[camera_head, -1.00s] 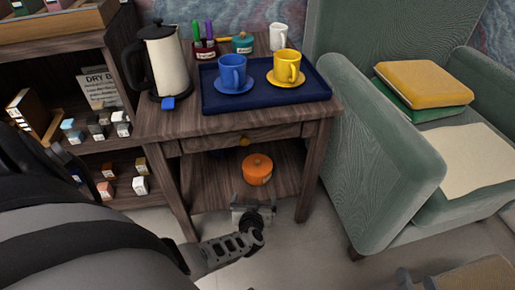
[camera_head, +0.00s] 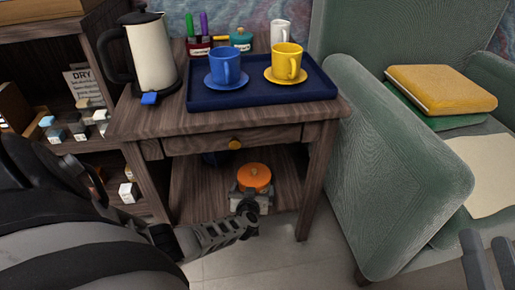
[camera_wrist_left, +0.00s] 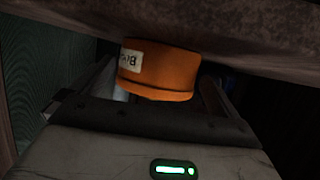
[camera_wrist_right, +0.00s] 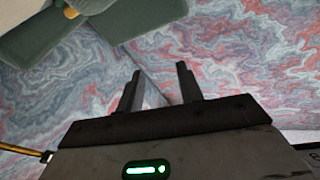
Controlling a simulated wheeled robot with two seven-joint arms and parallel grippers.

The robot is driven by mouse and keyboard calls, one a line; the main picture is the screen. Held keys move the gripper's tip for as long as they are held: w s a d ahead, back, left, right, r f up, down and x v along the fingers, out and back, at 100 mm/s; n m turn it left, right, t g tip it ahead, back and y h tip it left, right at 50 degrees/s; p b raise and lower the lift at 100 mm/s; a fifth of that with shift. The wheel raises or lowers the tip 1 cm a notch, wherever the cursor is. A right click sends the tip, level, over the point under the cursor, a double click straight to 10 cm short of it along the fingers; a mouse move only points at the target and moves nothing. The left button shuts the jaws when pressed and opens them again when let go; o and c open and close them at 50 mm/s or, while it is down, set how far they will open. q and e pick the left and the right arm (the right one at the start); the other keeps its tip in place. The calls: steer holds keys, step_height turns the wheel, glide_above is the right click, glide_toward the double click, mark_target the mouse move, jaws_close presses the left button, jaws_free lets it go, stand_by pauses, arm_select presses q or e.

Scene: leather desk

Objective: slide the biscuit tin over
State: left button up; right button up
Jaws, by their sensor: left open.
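The orange biscuit tin (camera_head: 254,177) stands on the lower shelf of the side table, under the drawer. My left gripper (camera_head: 250,196) is in front of the tin, inside the shelf opening. In the left wrist view the tin (camera_wrist_left: 160,70), with a white label, shows between the two spread fingers; I cannot tell whether they touch it. My right gripper (camera_head: 487,258) is at the lower right of the head view, away from the table. In the right wrist view its fingers (camera_wrist_right: 160,85) are apart with nothing between them.
The table top holds a kettle (camera_head: 153,55), a blue tray (camera_head: 262,98) with two cups, and small pots. The table leg (camera_head: 316,185) stands right of the tin. A green armchair (camera_head: 400,165) is beside the table. A dark blue object (camera_head: 214,158) sits deeper on the shelf.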

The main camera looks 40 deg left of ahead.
arm_select(q)
steer(key=shift+b+x, duration=0.6)
steer(key=shift+x, duration=0.6)
steer(key=shift+w+a, duration=0.1)
steer(key=shift+w, duration=0.05)
arm_select(e)
steer(key=r+n+t+y, duration=0.1)
steer(key=w+r+n+y, duration=0.1)
steer(key=r+n, duration=0.1)
steer(key=shift+w+d+r+t, duration=0.2)
steer(key=shift+r+t, duration=0.1)
steer(key=shift+t, duration=0.1)
